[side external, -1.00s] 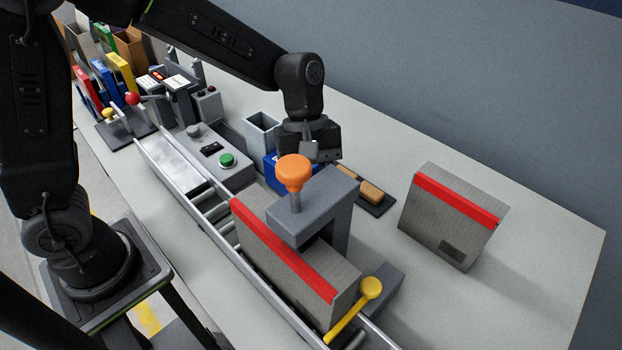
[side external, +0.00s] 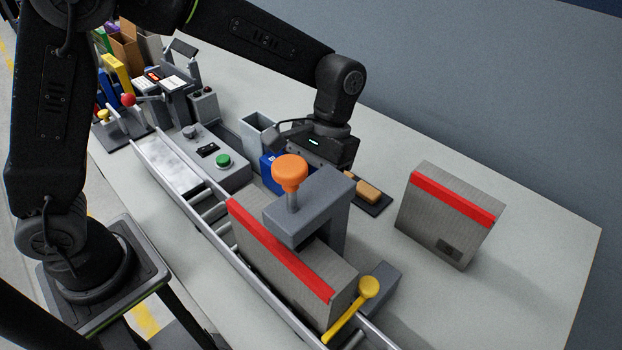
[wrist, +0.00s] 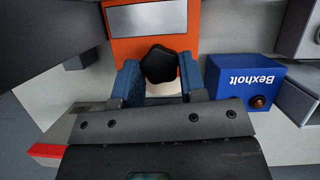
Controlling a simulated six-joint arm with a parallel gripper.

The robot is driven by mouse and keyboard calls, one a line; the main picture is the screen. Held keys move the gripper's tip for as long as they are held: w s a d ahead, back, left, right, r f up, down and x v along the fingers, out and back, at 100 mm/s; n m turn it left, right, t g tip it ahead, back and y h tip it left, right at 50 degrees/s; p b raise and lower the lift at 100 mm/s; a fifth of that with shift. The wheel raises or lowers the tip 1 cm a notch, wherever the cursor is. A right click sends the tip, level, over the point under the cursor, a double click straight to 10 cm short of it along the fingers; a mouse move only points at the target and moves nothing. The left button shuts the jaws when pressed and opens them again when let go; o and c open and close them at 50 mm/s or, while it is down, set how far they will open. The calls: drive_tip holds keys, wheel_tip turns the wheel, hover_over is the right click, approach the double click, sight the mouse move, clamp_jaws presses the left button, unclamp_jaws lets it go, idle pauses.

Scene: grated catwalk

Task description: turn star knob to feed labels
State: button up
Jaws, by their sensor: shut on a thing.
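The star knob (wrist: 160,65), black and lobed, stands in front of an orange-framed unit (wrist: 120,50) with a pale panel in the wrist view. My gripper (wrist: 160,78) has its two blue finger pads on either side of the knob and is shut on it. A pale round part shows just below the knob. In the side view my gripper (side external: 318,150) is low behind the grey press post; its fingers, the star knob and the orange unit are hidden there.
A blue Bexholt box (wrist: 240,85) stands close to the right of my gripper in the wrist view. In the side view, a grey press (side external: 335,200) with an orange knob (side external: 290,172) stands in front of my gripper. A grey carton (side external: 450,220) stands at right, with clear table around it.

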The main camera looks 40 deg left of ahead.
drive_tip(key=m, duration=0.2)
drive_tip(key=m+y, duration=0.2)
drive_tip(key=m, duration=0.1)
drive_tip(key=shift+d+m+t, duration=0.25)
drive_tip(key=shift+m+t, duration=0.05)
drive_tip(key=m, duration=0.2)
drive_tip(key=m+t+y, duration=0.1)
drive_tip(key=m, duration=0.2)
drive_tip(key=shift+s+d+y, duration=0.1)
drive_tip(key=shift+y, duration=0.2)
drive_tip(key=o, duration=0.9)
drive_tip(key=shift+o, duration=0.2)
drive_tip(key=v, duration=1.3)
drive_tip(key=shift+d+r, duration=0.25)
drive_tip(key=shift+r, duration=0.1)
